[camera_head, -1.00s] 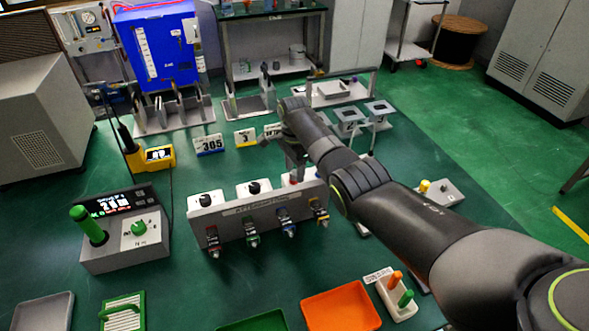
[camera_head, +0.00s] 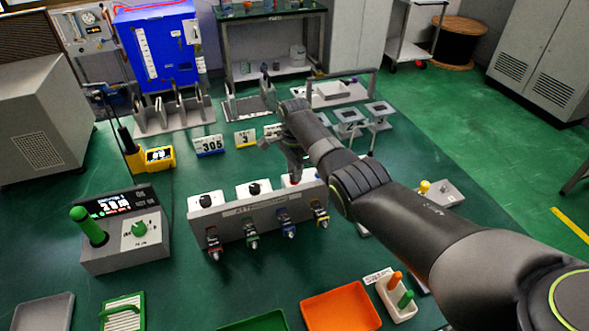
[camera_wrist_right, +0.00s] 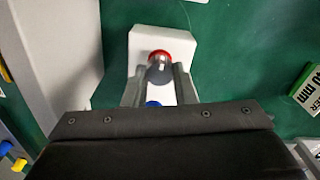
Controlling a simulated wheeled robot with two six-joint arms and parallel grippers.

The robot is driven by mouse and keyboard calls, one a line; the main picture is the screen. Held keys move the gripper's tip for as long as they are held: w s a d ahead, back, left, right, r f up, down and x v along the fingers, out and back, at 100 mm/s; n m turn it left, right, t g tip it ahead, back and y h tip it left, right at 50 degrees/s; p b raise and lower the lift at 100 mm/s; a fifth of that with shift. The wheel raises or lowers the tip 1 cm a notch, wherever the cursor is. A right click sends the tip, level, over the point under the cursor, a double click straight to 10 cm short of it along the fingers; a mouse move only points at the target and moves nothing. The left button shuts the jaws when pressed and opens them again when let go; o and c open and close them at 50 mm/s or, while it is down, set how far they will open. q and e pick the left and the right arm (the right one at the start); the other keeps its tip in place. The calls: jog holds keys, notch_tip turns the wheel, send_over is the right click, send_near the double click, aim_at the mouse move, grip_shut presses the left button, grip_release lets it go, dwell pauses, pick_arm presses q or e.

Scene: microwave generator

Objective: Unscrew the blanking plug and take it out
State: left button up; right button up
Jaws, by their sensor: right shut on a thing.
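The blanking plug (camera_wrist_right: 160,68) is a grey round-headed piece with a red ring at its base, on a white block (camera_wrist_right: 176,42) in the right wrist view. My right gripper (camera_wrist_right: 163,73) has its two fingers closed on either side of the plug's head. In the head view my right gripper (camera_head: 295,172) reaches down behind the right part of the attenuators panel (camera_head: 240,215), and the plug is mostly hidden there. I cannot tell whether the plug is loose in its seat. My left gripper is not in view.
Two white blocks with black knobs (camera_head: 254,188) stand left of my gripper behind the panel. Several coloured connectors (camera_head: 290,226) hang on its front. A control box with a green handle (camera_head: 122,232) is at left. An orange tray (camera_head: 342,308) lies in front.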

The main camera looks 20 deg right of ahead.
jog(key=shift+r, duration=0.1)
jog(key=n+p, duration=0.1)
jog(key=n, duration=0.2)
jog(key=n+p, duration=0.1)
jog(key=n, duration=0.6)
jog(key=shift+n, duration=0.3)
jog(key=n, duration=1.1)
jog(key=shift+n+p, duration=0.3)
jog(key=n, duration=0.6)
jog(key=shift+n, duration=0.4)
